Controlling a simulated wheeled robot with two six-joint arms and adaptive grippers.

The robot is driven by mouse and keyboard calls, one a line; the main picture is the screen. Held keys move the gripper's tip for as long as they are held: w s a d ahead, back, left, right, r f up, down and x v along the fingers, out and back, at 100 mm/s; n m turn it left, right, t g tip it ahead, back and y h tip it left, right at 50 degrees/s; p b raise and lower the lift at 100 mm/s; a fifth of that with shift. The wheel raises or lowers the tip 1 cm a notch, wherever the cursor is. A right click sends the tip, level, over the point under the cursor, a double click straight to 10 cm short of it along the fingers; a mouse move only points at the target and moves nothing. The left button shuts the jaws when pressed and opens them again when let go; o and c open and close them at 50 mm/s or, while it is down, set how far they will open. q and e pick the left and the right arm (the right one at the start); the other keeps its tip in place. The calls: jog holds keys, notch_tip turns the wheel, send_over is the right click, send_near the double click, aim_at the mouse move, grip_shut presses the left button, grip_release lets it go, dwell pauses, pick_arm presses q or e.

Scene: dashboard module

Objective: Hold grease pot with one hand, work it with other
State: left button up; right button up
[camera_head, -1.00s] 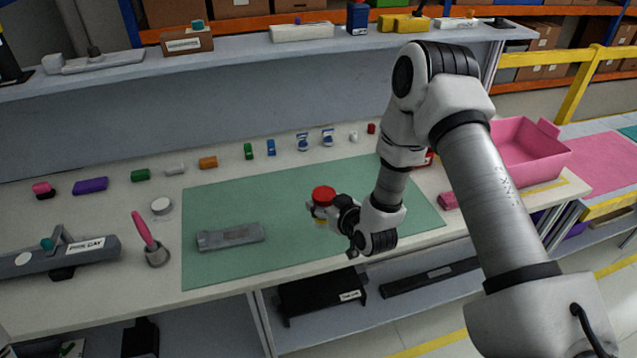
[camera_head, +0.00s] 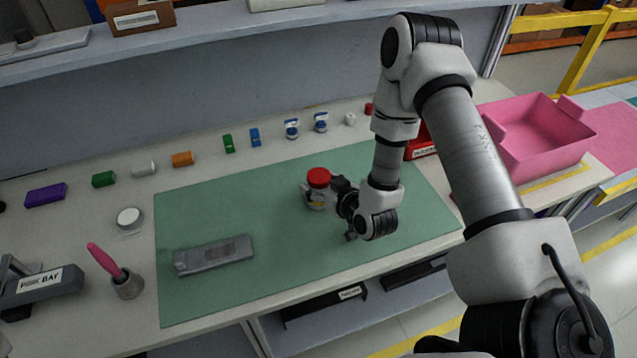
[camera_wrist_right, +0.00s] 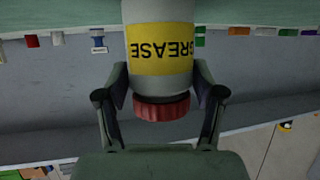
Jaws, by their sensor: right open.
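The grease pot (camera_head: 318,190) has a red lid and stands on the green mat (camera_head: 215,208). In the right wrist view the pot (camera_wrist_right: 160,50) appears upside down, with a yellow GREASE label and a ribbed red lid. My right gripper (camera_head: 322,196) is at the pot from the right. In the wrist view its two fingers (camera_wrist_right: 161,82) are spread on either side of the pot near the lid. They are open, and whether either finger touches the pot is hard to tell. My left gripper is not in view.
A grey part (camera_head: 215,257) lies on the mat's left side. A pink-handled brush in a metal cup (camera_head: 127,285) and a round white-topped tin (camera_head: 129,217) stand left of it. Small coloured blocks line the back. A pink bin (camera_head: 535,140) is at right. The mat's centre is clear.

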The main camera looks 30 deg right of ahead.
jog(key=shift+s+r, duration=0.2)
jog(key=shift+s, duration=0.1)
jog(key=shift+w, duration=0.1)
